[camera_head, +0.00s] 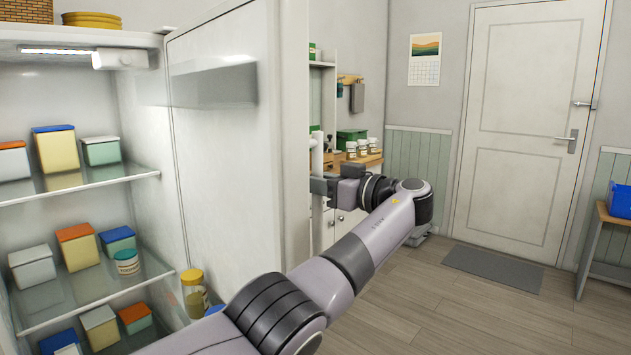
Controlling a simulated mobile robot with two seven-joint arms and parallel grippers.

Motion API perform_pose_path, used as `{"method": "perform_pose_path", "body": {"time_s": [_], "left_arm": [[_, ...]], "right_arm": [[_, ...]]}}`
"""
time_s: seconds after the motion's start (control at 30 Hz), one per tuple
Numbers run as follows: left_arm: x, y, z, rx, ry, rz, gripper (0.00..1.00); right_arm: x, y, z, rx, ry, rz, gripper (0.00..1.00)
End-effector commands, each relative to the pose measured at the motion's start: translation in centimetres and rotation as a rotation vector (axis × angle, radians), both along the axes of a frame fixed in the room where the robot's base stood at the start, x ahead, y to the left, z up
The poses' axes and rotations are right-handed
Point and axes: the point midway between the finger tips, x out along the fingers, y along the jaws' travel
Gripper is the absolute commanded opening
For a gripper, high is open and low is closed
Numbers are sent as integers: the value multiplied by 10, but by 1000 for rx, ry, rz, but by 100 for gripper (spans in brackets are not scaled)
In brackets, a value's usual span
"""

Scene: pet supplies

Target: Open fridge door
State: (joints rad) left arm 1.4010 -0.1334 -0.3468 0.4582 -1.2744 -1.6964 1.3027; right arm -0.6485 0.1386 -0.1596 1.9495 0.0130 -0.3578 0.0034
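The white fridge (140,150) fills the left of the view, and its lit inside with glass shelves shows. Its door (222,160) stands wide open, swung out to the right, with the inner face and thick free edge towards me. A pale upright door handle (317,152) shows just past that edge, on the outer side. My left arm reaches across in front of the door from the bottom left. My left gripper (322,186) is at the handle and looks shut on it; the door edge partly hides the fingertips. My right gripper is not in view.
Several lidded boxes (76,246) and jars stand on the fridge shelves. Behind the door is a counter with jars (362,147) and a green box. A grey mat (492,268) lies before the white room door. The floor at right is clear, with a side table (605,242) beyond.

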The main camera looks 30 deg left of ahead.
Motion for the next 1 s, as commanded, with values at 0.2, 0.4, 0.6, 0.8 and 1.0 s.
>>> {"method": "perform_pose_path", "body": {"time_s": [0.2, 0.4, 0.6, 0.8, 1.0], "left_arm": [[0, 0, -1, -1, 1, 2, 0], [0, 0, -1, -2, 1, 2, 34], [0, 0, -1, -1, 1, 2, 46], [0, -4, -1, -1, 1, 0, 46], [-4, -32, 0, 0, 1, -2, 46]], "right_arm": [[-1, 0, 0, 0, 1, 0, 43], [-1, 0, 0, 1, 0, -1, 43], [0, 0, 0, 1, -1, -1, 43], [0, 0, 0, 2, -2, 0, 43], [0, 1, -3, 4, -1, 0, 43]]}}
